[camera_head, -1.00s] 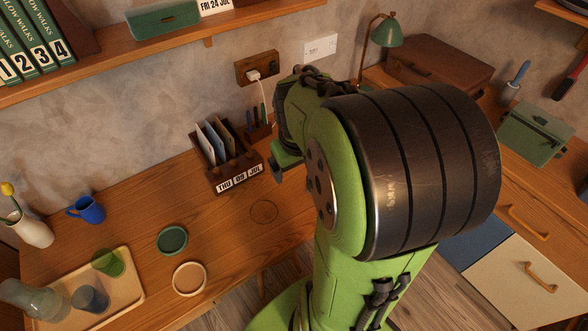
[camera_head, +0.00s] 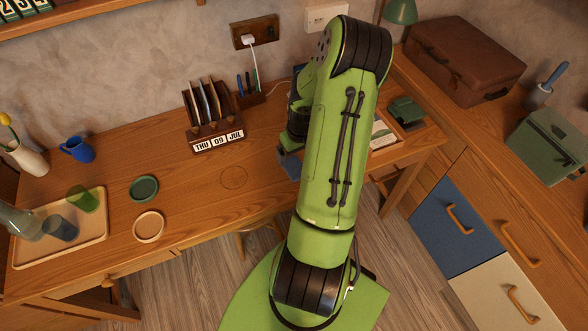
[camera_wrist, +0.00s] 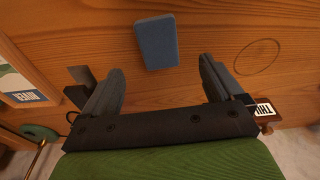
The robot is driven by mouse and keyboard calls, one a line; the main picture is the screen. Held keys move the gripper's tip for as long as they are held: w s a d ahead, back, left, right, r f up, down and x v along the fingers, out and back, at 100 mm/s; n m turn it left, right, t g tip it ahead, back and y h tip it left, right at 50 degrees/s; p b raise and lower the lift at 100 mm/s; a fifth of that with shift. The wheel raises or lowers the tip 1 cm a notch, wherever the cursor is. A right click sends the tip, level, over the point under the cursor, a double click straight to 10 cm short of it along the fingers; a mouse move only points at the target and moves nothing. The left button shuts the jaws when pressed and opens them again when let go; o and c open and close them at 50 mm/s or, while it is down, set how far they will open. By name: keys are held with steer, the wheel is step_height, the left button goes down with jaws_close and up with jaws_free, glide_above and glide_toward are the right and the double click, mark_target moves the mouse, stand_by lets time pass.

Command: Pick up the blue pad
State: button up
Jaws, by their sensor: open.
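The blue pad (camera_wrist: 156,42) is a small rounded rectangle lying on the wooden desk in the wrist view. It is slightly tilted in the picture and sits beyond my fingertips, roughly centred between them. My gripper (camera_wrist: 160,78) is open and empty, with its two dark fingers apart on either side. In the head view my arm covers much of that part of the desk. A grey-blue patch shows beside my wrist there, and I cannot tell whether it is the pad or a finger.
A letter rack with a date display (camera_head: 215,125) stands left of my arm. A dark ring mark (camera_head: 233,177) is on the desk. A green round dish (camera_head: 144,188), a cream round dish (camera_head: 149,226) and a wooden tray (camera_head: 98,232) lie farther left. A brown case (camera_head: 465,60) stands right.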

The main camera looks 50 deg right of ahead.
mark_target(295, 166)
steer(key=f, duration=0.5)
steer(key=w+f+b, duration=0.1)
steer(key=f, duration=0.1)
steer(key=shift+d+f, duration=0.3)
steer(key=shift+d, duration=0.1)
steer(key=shift+f+b, duration=0.2)
steer(key=shift+b, duration=0.25)
steer(key=c, duration=1.1)
steer(key=shift+r, duration=0.1)
steer(key=shift+r+p, duration=0.35)
steer(key=shift+p, duration=0.15)
step_height(295, 166, up, 10)
steer(key=shift+f+p, duration=0.15)
steer(key=shift+p, duration=0.65)
